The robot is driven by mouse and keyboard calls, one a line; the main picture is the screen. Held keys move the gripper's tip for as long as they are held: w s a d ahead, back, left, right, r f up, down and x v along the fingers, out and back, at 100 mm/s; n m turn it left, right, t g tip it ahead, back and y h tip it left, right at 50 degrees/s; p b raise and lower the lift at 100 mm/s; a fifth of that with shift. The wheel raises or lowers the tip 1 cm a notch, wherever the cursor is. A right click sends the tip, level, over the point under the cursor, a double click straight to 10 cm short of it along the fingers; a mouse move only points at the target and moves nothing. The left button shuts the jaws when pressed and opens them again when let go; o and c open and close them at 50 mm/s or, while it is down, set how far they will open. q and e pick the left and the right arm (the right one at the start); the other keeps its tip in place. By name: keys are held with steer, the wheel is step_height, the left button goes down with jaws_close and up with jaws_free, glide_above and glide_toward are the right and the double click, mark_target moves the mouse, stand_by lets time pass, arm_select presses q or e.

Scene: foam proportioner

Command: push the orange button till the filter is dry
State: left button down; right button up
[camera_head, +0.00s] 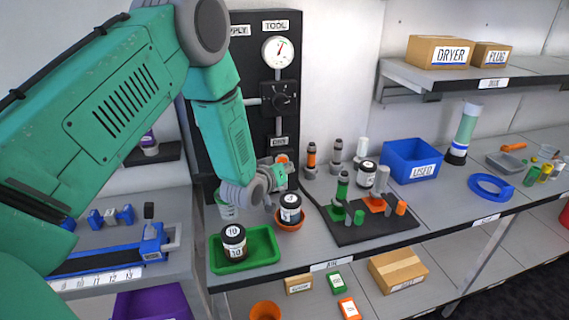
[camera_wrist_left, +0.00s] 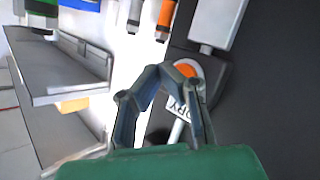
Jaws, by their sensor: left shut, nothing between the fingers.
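The orange button (camera_head: 282,158) is low on the dark upright panel (camera_head: 262,100), just beyond my left gripper (camera_head: 282,179) in the head view. In the left wrist view the orange button (camera_wrist_left: 187,70) sits in a pale round surround beside a label reading "DRY". The left gripper (camera_wrist_left: 172,70) has its fingertips together, empty, right at the button and partly covering it. I cannot tell whether the tips touch or press it. I cannot tell which thing is the filter. My right gripper is not in view.
A gauge (camera_head: 279,51) and black knob (camera_head: 280,97) are above the button. Below stand a black jar in an orange dish (camera_head: 289,224), a green tray (camera_head: 262,256) with another jar, and a black mat (camera_head: 378,231) with green and orange fittings. A blue bin (camera_head: 411,160) stands right.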

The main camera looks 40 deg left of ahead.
arm_select(q)
steer(key=shift+a+f, duration=0.1)
steer(key=shift+a, duration=0.3)
steer(key=shift+w, duration=0.2)
steer(key=shift+w+a, duration=0.15)
steer(key=shift+a, duration=0.1)
stand_by(0.4)
stand_by(0.3)
steer(key=shift+s+d, duration=0.6)
steer(key=shift+s, duration=0.05)
steer(key=shift+s+d, duration=1.65)
steer(key=shift+d, duration=0.3)
